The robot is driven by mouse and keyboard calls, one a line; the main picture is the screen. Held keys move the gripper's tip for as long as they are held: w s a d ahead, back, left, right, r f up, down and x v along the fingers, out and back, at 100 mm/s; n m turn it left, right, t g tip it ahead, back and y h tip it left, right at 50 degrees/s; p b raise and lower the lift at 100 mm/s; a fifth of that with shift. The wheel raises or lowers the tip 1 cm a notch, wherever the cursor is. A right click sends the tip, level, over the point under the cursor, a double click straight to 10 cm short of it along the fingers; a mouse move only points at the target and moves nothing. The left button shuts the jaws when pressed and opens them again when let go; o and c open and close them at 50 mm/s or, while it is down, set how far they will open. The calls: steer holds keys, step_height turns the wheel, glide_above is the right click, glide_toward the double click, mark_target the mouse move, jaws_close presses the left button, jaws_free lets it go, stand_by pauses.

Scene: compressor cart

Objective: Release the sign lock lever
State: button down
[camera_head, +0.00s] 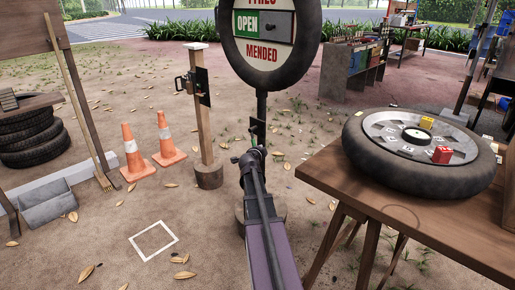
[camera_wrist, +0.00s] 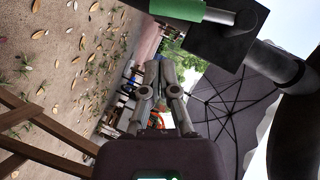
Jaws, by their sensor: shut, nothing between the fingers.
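The round tyre sign (camera_head: 263,24) reads "TYRES OPEN MENDED" and stands on a dark post (camera_head: 262,103). A black plate (camera_head: 258,130) is on the post, just beyond my gripper. In the wrist view, a lever with a green grip (camera_wrist: 176,9) sits at the top edge beside a black box (camera_wrist: 225,38) on a grey post. My gripper (camera_head: 250,152) is in front of the post in the head view, partly hidden by my arm. In the wrist view my gripper (camera_wrist: 158,68) has its fingers together and empty, apart from the green grip.
A wooden table (camera_head: 405,222) with a tyre (camera_head: 420,185) lying on it stands close on the right. A short wooden post (camera_head: 206,120) with a metal latch, two cones (camera_head: 132,152) and stacked tyres (camera_head: 30,140) are left. Open ground lies front left.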

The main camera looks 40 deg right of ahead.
steer(key=f+p+v, duration=0.1)
steer(key=v, duration=0.8)
steer(key=shift+s+a, duration=0.3)
steer(key=shift+s, duration=0.2)
steer(key=s+a+f+n+g+y+p, duration=0.15)
steer(key=a+f+n+y, duration=0.35)
steer(key=a, duration=0.6)
steer(key=a+f+n+g+y+p, duration=0.1)
steer(key=a+f+n+g, duration=0.15)
steer(key=a+n, duration=0.65)
steer(key=s+a+f+n+g+y+p, duration=0.1)
steer(key=s+a+n+g+y, duration=0.25)
steer(key=a, duration=0.75)
steer(key=s+a+f+n+g+y+p, duration=0.1)
steer(key=s+a+n+y, duration=0.25)
steer(key=a+n, duration=0.55)
step_height(320, 180, up, 38)
steer(key=a+m+p, duration=0.2)
steer(key=p, duration=3.6)
steer(key=shift+s+r+h, duration=0.2)
steer(key=shift+s+h, duration=0.1)
steer(key=shift+h, duration=0.1)
steer(key=shift+a, duration=0.15)
